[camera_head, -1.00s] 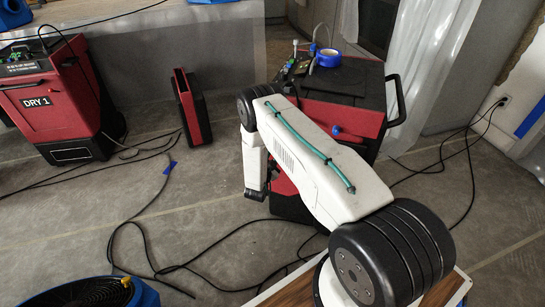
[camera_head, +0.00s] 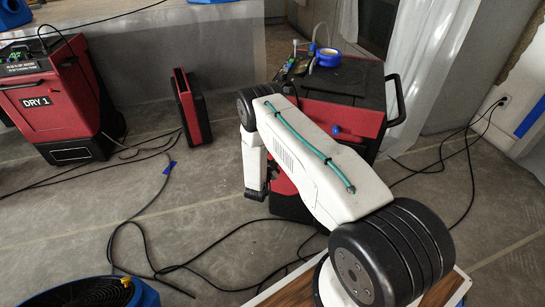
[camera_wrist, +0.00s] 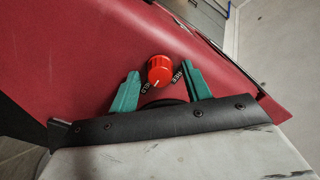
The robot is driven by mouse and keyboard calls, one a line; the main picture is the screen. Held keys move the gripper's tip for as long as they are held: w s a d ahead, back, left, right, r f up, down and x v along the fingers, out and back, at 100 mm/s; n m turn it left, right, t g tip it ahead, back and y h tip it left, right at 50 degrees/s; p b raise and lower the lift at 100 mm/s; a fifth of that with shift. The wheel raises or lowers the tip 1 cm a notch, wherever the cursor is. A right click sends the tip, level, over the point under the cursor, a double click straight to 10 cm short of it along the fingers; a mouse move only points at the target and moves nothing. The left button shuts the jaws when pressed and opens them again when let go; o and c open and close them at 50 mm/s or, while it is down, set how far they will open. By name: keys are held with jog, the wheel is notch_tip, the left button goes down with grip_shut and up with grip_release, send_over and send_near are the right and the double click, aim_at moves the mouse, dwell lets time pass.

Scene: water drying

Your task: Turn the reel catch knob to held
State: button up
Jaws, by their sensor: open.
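The reel catch knob (camera_wrist: 160,68) is a round red knob on a red panel (camera_wrist: 70,60) in the wrist view. Printed labels lie beside it, "HELD" at its lower left and "FREE" at its right. My gripper (camera_wrist: 160,73) is open, with one green finger on each side of the knob. Small gaps show between fingers and knob, and whether either touches is unclear. In the head view my arm reaches down in front of a red and black machine (camera_head: 345,118), and the knob and fingertips are hidden there.
The machine carries a blue tape roll (camera_head: 329,57), small tools and a black side handle (camera_head: 398,100). A red machine marked "DRY 1" (camera_head: 60,100) and a red and black case (camera_head: 192,108) stand left. Black cables (camera_head: 135,235) cross the floor. A blue fan (camera_head: 90,292) sits front left.

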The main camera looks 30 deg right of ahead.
jog(key=v, duration=0.7)
jog(key=shift+s+a, duration=0.25)
jog(key=shift+a, duration=0.05)
